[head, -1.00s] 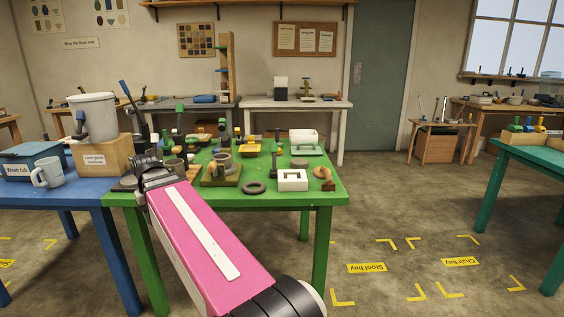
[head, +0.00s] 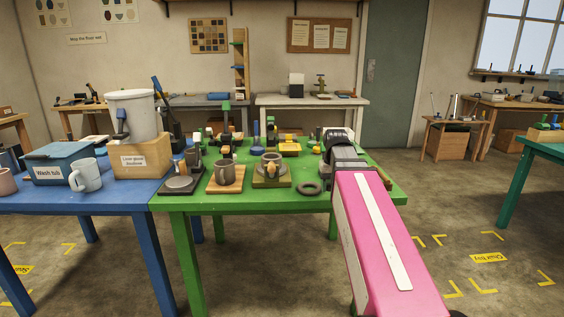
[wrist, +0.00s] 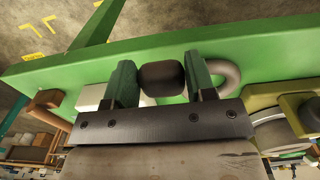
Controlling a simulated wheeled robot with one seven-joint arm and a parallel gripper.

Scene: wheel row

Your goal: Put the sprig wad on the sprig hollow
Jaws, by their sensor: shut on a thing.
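My gripper (wrist: 159,68) is shut on a dark, rounded block (wrist: 162,80), seemingly the sprig wad, which fills the space between its two green fingers. In the head view my gripper (head: 340,136) is over the right part of the green table, and the block is hidden there. A white block (wrist: 90,97) lies on the table to the left of the fingers in the wrist view. It may be the sprig hollow; its top is mostly hidden by a finger, and my arm covers that spot in the head view.
Several tools stand behind. The blue table at left holds a wash tub (head: 62,165) and a white bucket (head: 133,115).

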